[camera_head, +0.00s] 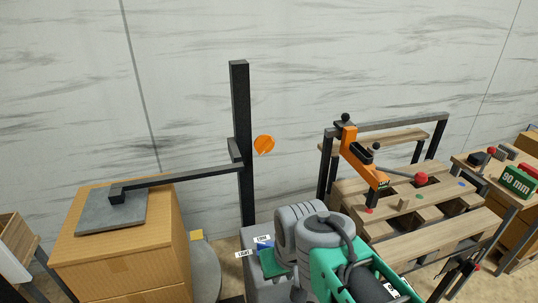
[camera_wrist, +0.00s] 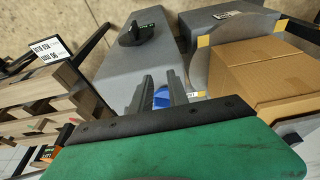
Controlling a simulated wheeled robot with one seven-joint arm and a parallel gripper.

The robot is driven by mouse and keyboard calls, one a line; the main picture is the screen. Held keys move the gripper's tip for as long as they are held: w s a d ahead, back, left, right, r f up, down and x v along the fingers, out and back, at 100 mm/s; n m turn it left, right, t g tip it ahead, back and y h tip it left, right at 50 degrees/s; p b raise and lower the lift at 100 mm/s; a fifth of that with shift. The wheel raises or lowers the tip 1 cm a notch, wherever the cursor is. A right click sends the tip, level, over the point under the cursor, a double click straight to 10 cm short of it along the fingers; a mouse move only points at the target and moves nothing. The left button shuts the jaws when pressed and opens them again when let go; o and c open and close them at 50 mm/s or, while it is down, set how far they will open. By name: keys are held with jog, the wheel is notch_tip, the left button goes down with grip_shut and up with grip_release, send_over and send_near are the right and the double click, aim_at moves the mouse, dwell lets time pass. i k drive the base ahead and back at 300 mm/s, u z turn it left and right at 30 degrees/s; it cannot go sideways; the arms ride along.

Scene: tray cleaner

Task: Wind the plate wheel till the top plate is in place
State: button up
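The orange plate wheel (camera_head: 264,144) is on the right side of a tall black post (camera_head: 241,110) in the head view. A black arm runs left from the post to the grey square top plate (camera_head: 95,222), which lies flat over a cardboard box (camera_head: 120,262); I cannot tell whether it touches the box all over. The box also shows in the wrist view (camera_wrist: 270,72). My gripper (camera_wrist: 163,82) has its two grey fingers apart, with a blue part (camera_wrist: 161,98) seen between them; nothing is clearly held. It is low, well below the wheel. My arm hides its fingertips in the head view.
A grey round turntable (camera_head: 206,275) is under the box. Space around the wheel is clear.

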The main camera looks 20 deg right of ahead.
aim_at(264, 143)
jog(key=k, duration=1.25)
jog(key=u, duration=0.4)
jog(key=i, duration=0.8)
jog(key=u, duration=0.65)
jog(key=i, duration=0.7)
